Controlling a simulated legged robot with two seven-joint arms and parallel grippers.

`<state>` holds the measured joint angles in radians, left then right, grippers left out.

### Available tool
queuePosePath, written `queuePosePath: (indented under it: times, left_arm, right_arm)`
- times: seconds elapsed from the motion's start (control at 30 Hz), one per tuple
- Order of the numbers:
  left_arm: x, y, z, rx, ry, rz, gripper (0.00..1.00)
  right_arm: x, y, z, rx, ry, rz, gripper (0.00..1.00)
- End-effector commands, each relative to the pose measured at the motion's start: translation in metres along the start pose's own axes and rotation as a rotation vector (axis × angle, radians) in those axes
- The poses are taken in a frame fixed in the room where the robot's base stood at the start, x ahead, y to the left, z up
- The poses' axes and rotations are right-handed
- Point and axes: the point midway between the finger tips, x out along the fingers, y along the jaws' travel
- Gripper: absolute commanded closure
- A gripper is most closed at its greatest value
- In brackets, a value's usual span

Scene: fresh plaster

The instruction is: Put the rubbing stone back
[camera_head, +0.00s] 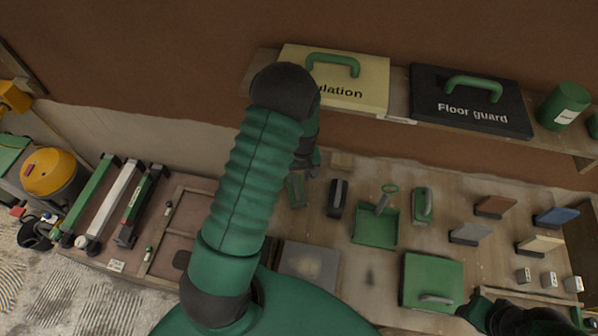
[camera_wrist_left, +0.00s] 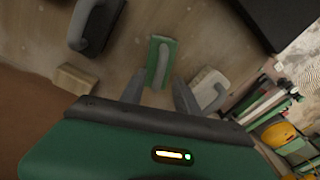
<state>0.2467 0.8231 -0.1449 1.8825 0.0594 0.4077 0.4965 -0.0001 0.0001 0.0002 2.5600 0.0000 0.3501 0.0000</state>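My left gripper (camera_head: 307,160) reaches over the back of the bench, its tip partly hidden behind my own arm. In the left wrist view its two fingers (camera_wrist_left: 168,95) are apart with nothing between them. A green handled block (camera_wrist_left: 160,62) lies just beyond the fingertips; it also shows in the head view (camera_head: 297,190). A pale block with a grey handle (camera_wrist_left: 208,90) lies beside the right finger, partly covered. I cannot tell for certain which piece is the rubbing stone. My right gripper (camera_head: 515,318) is at the bottom right, mostly cut off; its fingers are unclear.
A black handled float (camera_head: 338,197), a tan block (camera_head: 341,160), a green dustpan (camera_head: 375,232) and a green float (camera_head: 422,205) lie on the bench. Several coloured blocks stand at right. A shelf above holds an insulation case (camera_head: 365,75) and a floor guard case (camera_head: 470,95).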

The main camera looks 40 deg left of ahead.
Motion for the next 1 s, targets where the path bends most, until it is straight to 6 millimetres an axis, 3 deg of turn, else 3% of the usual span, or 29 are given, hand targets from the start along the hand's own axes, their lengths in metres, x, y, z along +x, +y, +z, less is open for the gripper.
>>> queuePosePath:
  times: [0.1, 0.23, 0.33, 0.37, 0.5, 0.6, 0.73, 1.0]
  left_arm:
    - [-0.025, 0.002, 0.000, 0.001, 0.003, 0.002, 0.62]
    - [-0.043, 0.003, 0.002, 0.004, 0.003, 0.002, 0.62]
    - [-0.064, 0.012, 0.018, 0.084, 0.012, 0.029, 0.62]
    - [-0.075, 0.017, 0.029, 0.134, 0.018, 0.044, 0.62]
    - [-0.129, 0.032, 0.102, 0.474, 0.077, 0.128, 0.62]
    - [-0.153, 0.029, 0.150, 0.702, 0.129, 0.166, 0.62]
    - [-0.164, 0.022, 0.180, 0.864, 0.170, 0.184, 0.62]
    - [-0.164, 0.022, 0.183, 0.884, 0.172, 0.184, 0.62]
  right_arm:
    - [0.005, 0.000, 0.001, 0.000, 0.000, 0.000, 0.64]
    - [0.006, 0.000, 0.001, 0.000, 0.000, 0.000, 0.64]
    - [0.005, 0.000, 0.001, 0.000, 0.000, 0.000, 0.64]
    - [0.005, 0.000, 0.001, 0.000, 0.000, 0.000, 0.64]
    - [0.005, 0.000, 0.001, 0.000, 0.000, 0.000, 0.64]
    - [0.005, 0.000, 0.001, 0.000, 0.000, 0.000, 0.64]
    - [0.005, 0.000, 0.001, 0.000, 0.000, 0.000, 0.64]
    - [0.005, 0.000, 0.001, 0.000, 0.000, 0.000, 0.64]
